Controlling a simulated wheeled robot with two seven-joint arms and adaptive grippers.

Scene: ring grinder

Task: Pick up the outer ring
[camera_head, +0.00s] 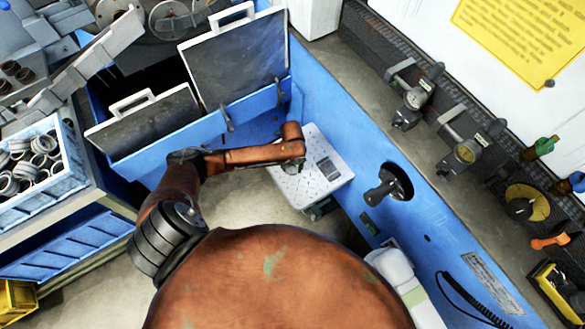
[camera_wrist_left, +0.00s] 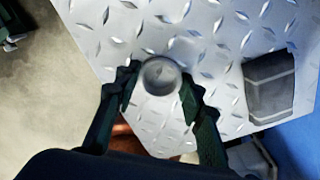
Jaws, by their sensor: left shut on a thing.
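The outer ring (camera_wrist_left: 160,75) shows in the left wrist view as a small round grey metal piece with a paler rim. My left gripper (camera_wrist_left: 160,86) has one dark finger on each side of it and is shut on it. Behind the ring is a pale diamond-patterned plate (camera_wrist_left: 215,60); I cannot tell whether the ring touches it. In the head view my left arm reaches over this plate (camera_head: 310,140), and the wrist hides the fingers and ring. My right gripper is not in view.
A dark grey block (camera_wrist_left: 270,88) lies on the plate, right of the ring. A blue machine wall (camera_head: 340,110) stands close on the right, with a black knob (camera_head: 385,188). Open lidded bins (camera_head: 235,60) stand behind. A blue crate (camera_head: 45,190) of rings is at left.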

